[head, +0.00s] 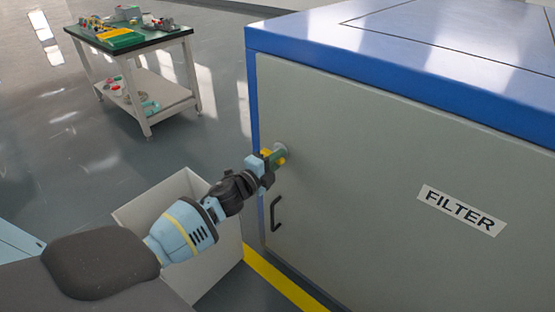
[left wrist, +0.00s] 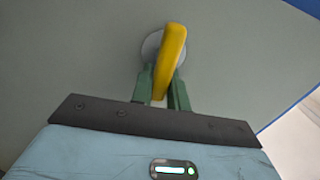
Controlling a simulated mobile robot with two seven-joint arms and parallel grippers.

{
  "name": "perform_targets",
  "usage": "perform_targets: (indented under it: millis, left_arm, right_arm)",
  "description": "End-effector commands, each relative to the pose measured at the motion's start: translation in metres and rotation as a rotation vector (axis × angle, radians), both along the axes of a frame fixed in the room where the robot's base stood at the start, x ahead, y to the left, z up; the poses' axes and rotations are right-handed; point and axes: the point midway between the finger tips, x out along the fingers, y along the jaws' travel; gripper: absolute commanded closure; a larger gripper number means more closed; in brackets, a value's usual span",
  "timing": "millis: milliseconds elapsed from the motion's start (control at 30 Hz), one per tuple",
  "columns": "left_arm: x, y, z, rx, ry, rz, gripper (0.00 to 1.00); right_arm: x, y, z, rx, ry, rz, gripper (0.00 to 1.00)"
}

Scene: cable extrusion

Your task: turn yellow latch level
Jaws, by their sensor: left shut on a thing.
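The yellow latch (head: 266,153) sits on a round grey mount (head: 281,150) on the grey door of the machine marked FILTER, near the door's left edge. In the left wrist view the latch (left wrist: 170,60) is a yellow bar, close to upright in the picture and leaning a little to the right at its top, in front of the grey disc (left wrist: 151,46). My left gripper (head: 272,161) is at the latch, and its green fingers (left wrist: 162,88) are shut on the bar's lower part, one on each side. My right gripper is not in view.
A black door handle (head: 275,213) is just below the latch. A FILTER label (head: 461,210) is on the door (head: 350,170). An open pale bin (head: 150,205) stands behind my left arm. A table with tools (head: 150,38) stands at the back left.

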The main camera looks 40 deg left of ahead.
Motion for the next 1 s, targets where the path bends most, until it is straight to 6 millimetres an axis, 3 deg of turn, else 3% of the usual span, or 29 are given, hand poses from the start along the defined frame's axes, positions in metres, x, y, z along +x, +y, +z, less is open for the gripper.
perform_targets:
  millis: [567, 600, 733, 1000]
  left_arm:
    - [0.0, 0.0002, -0.0007, 0.037, -0.003, 0.0, 1.0]
    - [0.0, 0.0002, -0.0007, 0.037, -0.003, 0.0, 0.81]
    - [0.0, 0.0002, -0.0008, 0.036, -0.003, 0.0, 0.64]
    - [-0.0002, 0.0001, -0.0008, 0.034, -0.003, 0.0, 0.62]
  right_arm:
    - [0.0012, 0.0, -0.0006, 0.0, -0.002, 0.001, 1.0]
    - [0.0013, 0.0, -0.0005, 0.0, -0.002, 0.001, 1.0]
    - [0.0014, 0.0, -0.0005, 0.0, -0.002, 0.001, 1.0]
    - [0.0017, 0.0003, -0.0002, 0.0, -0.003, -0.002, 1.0]
